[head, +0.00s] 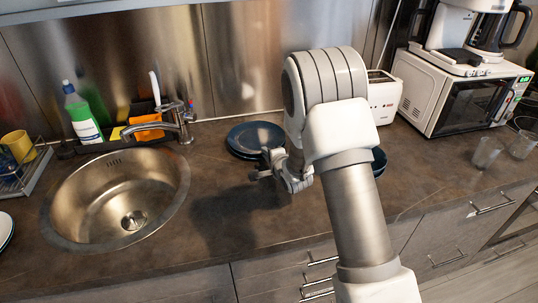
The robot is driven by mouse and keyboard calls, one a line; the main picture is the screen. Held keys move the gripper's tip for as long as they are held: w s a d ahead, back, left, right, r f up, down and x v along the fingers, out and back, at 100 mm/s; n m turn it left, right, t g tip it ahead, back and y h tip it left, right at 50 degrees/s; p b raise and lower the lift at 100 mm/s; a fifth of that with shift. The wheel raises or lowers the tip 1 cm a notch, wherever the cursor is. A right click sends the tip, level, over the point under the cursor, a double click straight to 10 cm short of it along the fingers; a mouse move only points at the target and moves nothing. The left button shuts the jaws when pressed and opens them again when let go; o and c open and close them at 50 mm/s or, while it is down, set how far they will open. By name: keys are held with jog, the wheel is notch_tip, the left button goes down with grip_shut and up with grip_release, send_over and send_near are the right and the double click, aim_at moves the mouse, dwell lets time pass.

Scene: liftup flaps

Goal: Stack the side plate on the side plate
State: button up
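Dark blue side plates (250,139) lie in a low stack on the counter by the back wall, right of the sink. At least two rims show; the right edge is partly hidden by my gripper. My gripper (262,166) is in front of the stack's lower right edge. Its fingers look spread apart with nothing between them. I cannot tell whether it touches the plates. Another plate (5,229), pale with a dark rim, is cut off at the left edge of the view.
The sink (115,198) and tap (176,121) are to the left. A dark blue bowl (379,160) is partly hidden behind my arm. A toaster (384,98), microwave (465,97) and two glasses (487,152) stand right. The counter in front of my gripper is clear.

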jog(key=shift+s+r+p, duration=0.15)
jog(key=shift+r+p, duration=0.1)
jog(key=shift+p, duration=0.35)
jog(key=v, duration=1.2)
jog(key=shift+r, duration=0.25)
jog(key=s+d+r+n+g+h, duration=0.2)
jog(key=s+d+r+n, duration=0.15)
jog(key=r, duration=0.25)
jog(key=s+d+r+n+g+h, duration=0.1)
jog(key=s+d+r+n+h, duration=0.15)
jog(key=s+r, duration=0.3)
jog(key=s+d+r+n+g, duration=0.1)
jog(key=s+r+n+g, duration=0.1)
jog(key=s, duration=0.8)
jog(key=s+d+r+n+g, duration=0.1)
jog(key=s+r+n, duration=0.3)
jog(key=s, duration=0.5)
jog(key=n+g, duration=0.1)
jog(key=n, duration=0.1)
jog(key=shift+s+n, duration=0.3)
jog(key=shift+s, duration=0.1)
